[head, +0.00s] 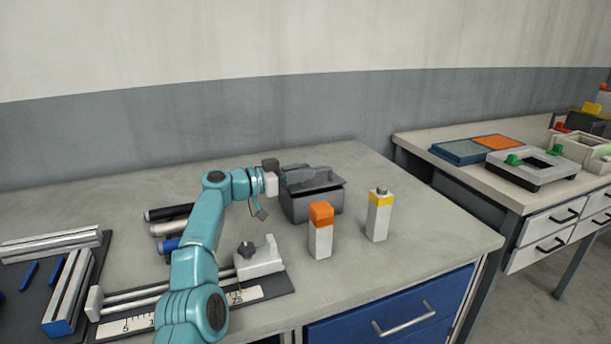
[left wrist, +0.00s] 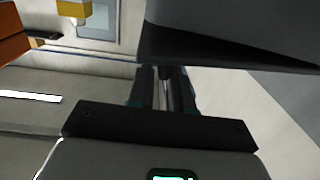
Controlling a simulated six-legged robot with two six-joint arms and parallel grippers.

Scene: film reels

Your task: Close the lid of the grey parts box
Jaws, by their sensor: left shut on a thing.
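The grey parts box (head: 312,206) stands on the workbench near its back edge. A dark flat lid (head: 338,184) shows at its top, partly hidden by my left gripper (head: 312,178). The gripper is at the lid from the left and is shut on it. How far the lid is tilted is hard to tell. In the left wrist view a large dark grey panel, which looks like the lid (left wrist: 225,35), fills the upper right, and the gripper fingers (left wrist: 163,88) meet its lower edge. My right gripper is not in view.
The bench's right front corner is clear.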

